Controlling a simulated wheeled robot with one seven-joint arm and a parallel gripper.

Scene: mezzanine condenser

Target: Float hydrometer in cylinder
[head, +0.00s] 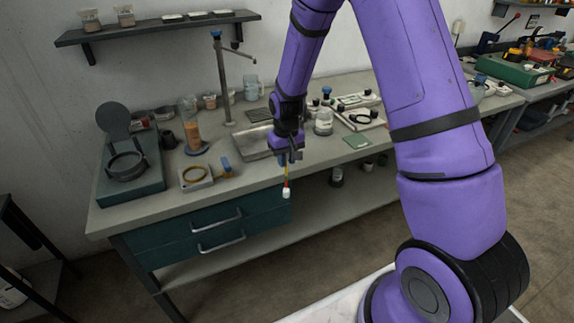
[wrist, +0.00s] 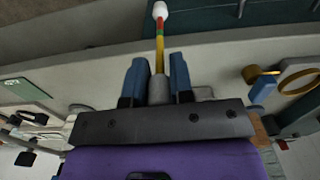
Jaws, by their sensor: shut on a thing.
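My gripper (head: 288,158) is shut on the hydrometer (head: 286,188), a thin stem with yellow and red bands and a white end. The hydrometer hangs roughly upright with its white end down, in front of the bench edge in the head view. In the wrist view, the hydrometer (wrist: 160,32) sticks out from between the blue fingertips of my gripper (wrist: 158,78); its upper part is hidden by the gripper. The clear cylinder (head: 191,124) with amber liquid stands upright on a round blue base on the bench, left of and apart from my gripper.
A metal tray (head: 252,143) lies on the bench behind my gripper. A shallow box with a brass ring (head: 195,175) and a small blue-topped item (head: 226,166) sit in front of the cylinder. A metal stand (head: 222,85) rises behind. A teal instrument (head: 130,178) is at left.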

